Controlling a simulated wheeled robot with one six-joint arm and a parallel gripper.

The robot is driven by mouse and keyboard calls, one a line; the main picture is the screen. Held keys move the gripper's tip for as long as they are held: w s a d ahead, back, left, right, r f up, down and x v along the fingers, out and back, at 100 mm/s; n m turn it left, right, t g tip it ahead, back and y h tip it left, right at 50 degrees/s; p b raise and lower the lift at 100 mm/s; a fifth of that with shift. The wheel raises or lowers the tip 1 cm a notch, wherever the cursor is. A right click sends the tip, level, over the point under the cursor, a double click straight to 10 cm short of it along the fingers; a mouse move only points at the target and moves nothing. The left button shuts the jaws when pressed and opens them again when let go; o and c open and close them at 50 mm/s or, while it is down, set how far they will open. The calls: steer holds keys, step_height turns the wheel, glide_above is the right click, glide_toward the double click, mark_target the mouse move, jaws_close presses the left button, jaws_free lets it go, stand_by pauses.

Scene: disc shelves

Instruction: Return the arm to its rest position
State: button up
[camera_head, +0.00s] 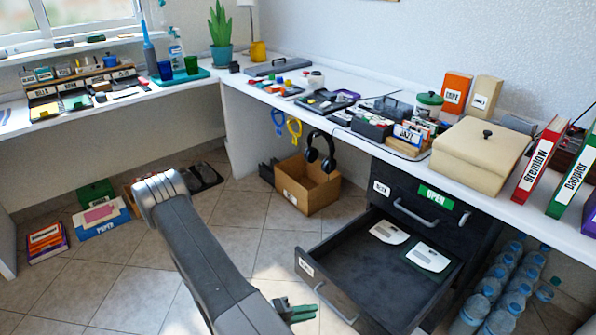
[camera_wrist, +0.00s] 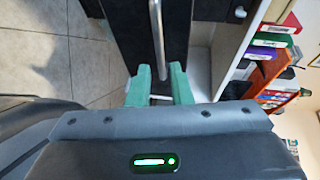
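My arm (camera_head: 205,250) is raised and bent, reaching across the lower middle of the head view. My gripper (camera_head: 297,312) shows low in the head view, with green fingers, left of the open drawer's handle (camera_head: 334,303). In the wrist view my gripper (camera_wrist: 161,88) has its two green fingers apart, with a gap between them. A vertical metal handle (camera_wrist: 157,40) shows beyond the fingertips; I cannot tell whether they touch it. I see no object gripped.
The dark drawer (camera_head: 345,262) is pulled out and holds two white-labelled items. A cardboard box (camera_head: 307,187) stands under the corner of the white desk (camera_head: 235,100). Bottles (camera_head: 505,285) stand right of the cabinet. Tiled floor (camera_head: 245,215) is clear between arm and box.

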mark_target(331, 308)
steer(key=p+v, duration=0.1)
steer(key=v, duration=0.5)
steer(key=shift+b+x, duration=1.4)
steer(key=shift+x, duration=5.6)
steer(key=shift+r, duration=0.1)
